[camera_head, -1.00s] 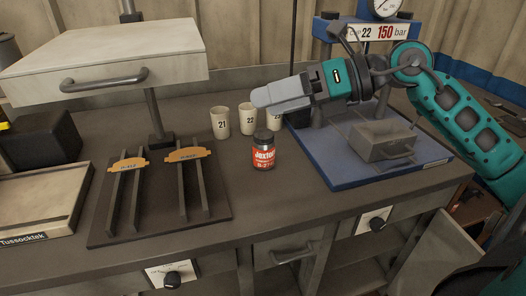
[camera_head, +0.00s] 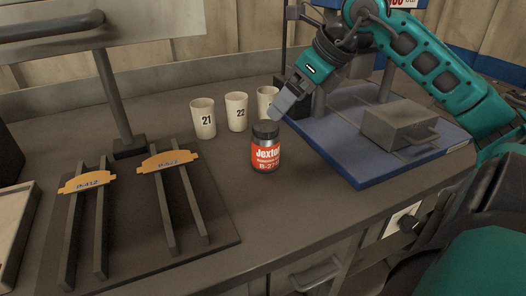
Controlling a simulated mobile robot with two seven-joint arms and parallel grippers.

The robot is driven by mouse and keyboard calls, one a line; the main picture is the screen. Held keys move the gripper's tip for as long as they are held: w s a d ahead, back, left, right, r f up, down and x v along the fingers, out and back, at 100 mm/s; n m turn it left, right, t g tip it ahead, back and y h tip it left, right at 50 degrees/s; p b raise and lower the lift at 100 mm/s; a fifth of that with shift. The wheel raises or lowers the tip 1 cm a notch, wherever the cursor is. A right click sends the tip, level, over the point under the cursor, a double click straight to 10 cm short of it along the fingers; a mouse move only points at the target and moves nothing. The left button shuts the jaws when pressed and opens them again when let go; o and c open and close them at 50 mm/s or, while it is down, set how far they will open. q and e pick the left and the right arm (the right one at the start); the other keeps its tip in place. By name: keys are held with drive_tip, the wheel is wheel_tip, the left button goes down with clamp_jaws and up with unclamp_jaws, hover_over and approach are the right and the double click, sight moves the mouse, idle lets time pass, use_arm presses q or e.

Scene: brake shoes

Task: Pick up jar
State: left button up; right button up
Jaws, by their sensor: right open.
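The jar (camera_head: 265,149) stands upright on the bench, with a dark lid and a red label reading "Jexto…". My right gripper (camera_head: 277,112) comes in from the upper right and points down and left. Its grey fingers are just above and behind the jar's lid at its right side. The fingers overlap in this view, and I cannot tell whether they touch the jar. It is open, and the jar stands on the bench. My left gripper is not in view.
Cups marked 21 (camera_head: 203,119) and 22 (camera_head: 236,112), and a third cup (camera_head: 266,101), stand behind the jar. A rack with brake shoes (camera_head: 172,160) lies left. A blue-based press (camera_head: 365,178) stands right. Bare bench lies in front of the jar.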

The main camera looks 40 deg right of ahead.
sight(265, 125)
drive_tip(key=x, duration=0.4)
drive_tip(key=shift+w+a+f+p, duration=0.3)
drive_tip(key=shift+w+f, duration=0.15)
drive_tip(key=shift+f, duration=0.15)
drive_tip(key=shift+w+a+f+p, duration=0.15)
drive_tip(key=shift+w+a+f, duration=0.15)
drive_tip(key=shift+w+f, duration=0.25)
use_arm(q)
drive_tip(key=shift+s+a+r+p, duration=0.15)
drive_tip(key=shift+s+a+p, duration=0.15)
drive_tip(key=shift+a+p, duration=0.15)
use_arm(e)
drive_tip(key=shift+x, duration=1.05)
drive_tip(key=shift+s+f, duration=0.1)
drive_tip(key=c, duration=0.8)
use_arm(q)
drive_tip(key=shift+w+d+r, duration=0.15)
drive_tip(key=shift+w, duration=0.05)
use_arm(e)
clamp_jaws()
